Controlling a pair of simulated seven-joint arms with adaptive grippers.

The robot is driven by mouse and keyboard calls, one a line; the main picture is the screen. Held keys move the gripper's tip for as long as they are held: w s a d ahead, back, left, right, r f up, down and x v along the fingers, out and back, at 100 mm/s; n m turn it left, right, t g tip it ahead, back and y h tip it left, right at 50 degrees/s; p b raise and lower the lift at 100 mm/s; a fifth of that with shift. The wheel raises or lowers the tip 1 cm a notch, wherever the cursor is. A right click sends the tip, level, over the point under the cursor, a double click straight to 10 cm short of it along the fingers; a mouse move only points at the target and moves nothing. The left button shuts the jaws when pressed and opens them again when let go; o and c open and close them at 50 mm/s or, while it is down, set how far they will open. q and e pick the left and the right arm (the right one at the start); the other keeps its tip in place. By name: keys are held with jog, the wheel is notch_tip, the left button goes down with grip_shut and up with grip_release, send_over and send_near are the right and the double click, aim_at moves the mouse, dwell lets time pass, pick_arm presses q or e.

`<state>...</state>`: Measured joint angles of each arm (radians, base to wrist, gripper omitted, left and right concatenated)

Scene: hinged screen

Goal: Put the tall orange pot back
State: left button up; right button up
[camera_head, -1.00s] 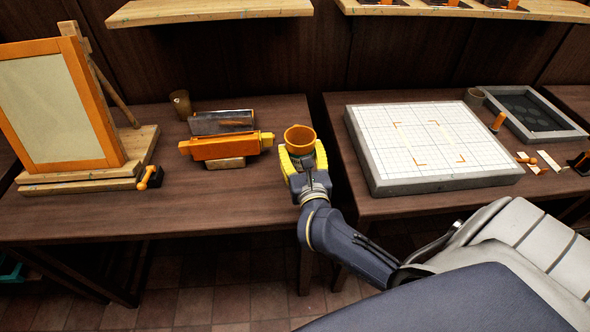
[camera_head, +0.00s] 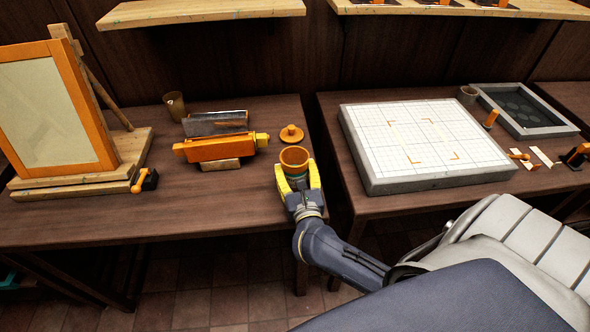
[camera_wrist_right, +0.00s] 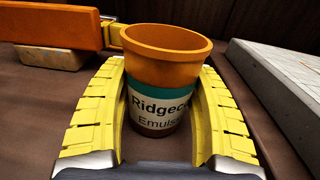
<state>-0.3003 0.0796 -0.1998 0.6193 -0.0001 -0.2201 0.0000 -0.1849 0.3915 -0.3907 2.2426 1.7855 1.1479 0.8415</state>
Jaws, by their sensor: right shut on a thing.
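The tall orange pot (camera_head: 294,155) is open at the top and upright near the right end of the left table. In the right wrist view the pot (camera_wrist_right: 165,70) has an orange upper part, a teal band and a white label reading "Ridgec… Emuls…". My right gripper (camera_head: 298,178) has its yellow fingers closed around the pot from the near side; they also show in the wrist view (camera_wrist_right: 160,115). Whether the pot's base touches the table is unclear. An orange knobbed lid (camera_head: 291,134) lies on the table just behind the pot. My left gripper is not in view.
Left of the pot, an orange tool (camera_head: 220,147) and a grey metal trough (camera_head: 215,123) lie on the left table (camera_head: 90,222). A framed screen (camera_head: 50,110) stands far left. A gridded slab (camera_head: 425,142) is on the right table, across a gap. Wooden shelves (camera_head: 200,11) hang above.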

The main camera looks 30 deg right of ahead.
jog(key=shift+f, duration=0.1)
jog(key=o, duration=1.5)
jog(key=shift+s+a, duration=0.15)
jog(key=shift+s, duration=0.2)
jog(key=v, duration=1.1)
jog(key=shift+s, duration=0.1)
